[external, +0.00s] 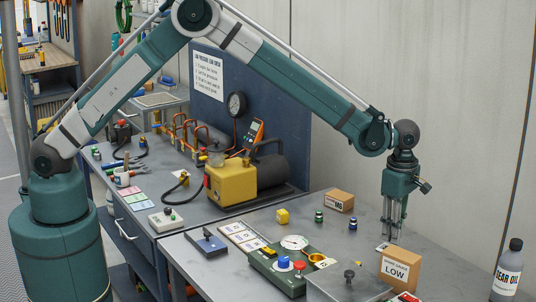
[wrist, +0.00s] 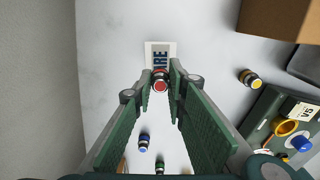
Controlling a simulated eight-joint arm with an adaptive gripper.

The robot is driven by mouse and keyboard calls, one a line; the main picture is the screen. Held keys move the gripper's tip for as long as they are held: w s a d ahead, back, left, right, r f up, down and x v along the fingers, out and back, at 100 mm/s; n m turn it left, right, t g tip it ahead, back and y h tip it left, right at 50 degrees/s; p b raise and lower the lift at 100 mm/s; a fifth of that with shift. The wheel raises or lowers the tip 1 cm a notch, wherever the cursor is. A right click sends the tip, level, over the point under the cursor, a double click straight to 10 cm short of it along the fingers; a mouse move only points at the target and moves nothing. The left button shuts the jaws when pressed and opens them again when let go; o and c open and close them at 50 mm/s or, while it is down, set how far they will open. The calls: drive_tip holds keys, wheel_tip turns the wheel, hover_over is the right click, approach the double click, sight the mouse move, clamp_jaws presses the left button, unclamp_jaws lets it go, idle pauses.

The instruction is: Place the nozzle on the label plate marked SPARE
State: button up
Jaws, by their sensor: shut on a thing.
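My gripper (wrist: 161,84) is shut on a red-topped nozzle (wrist: 161,86), seen end-on between the fingertips in the wrist view. A white label plate (wrist: 158,48) lies just beyond the fingertips; the letters "RE" show and the rest is hidden by the nozzle and fingers. In the picture the nozzle overlaps the plate's near edge; I cannot tell whether they touch. In the external view my gripper (external: 391,238) points straight down, and part of a plate (external: 382,247) shows at its left. The nozzle cannot be made out there.
A cardboard box marked LOW (external: 400,270) stands close in front of my gripper. Blue (external: 353,223) and green (external: 319,216) nozzles stand left of it, near an M6 box (external: 339,202). A yellow nozzle (wrist: 250,79) stands beside the green panel (wrist: 270,110). An oil bottle (external: 508,270) is at right.

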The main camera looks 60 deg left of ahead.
drive_tip(key=shift+f, duration=1.45)
drive_tip(key=shift+f, duration=0.2)
drive_tip(key=o, duration=0.9)
drive_tip(key=shift+r, duration=0.2)
wheel_tip(320, 180, up, 12)
drive_tip(key=shift+r, duration=0.1)
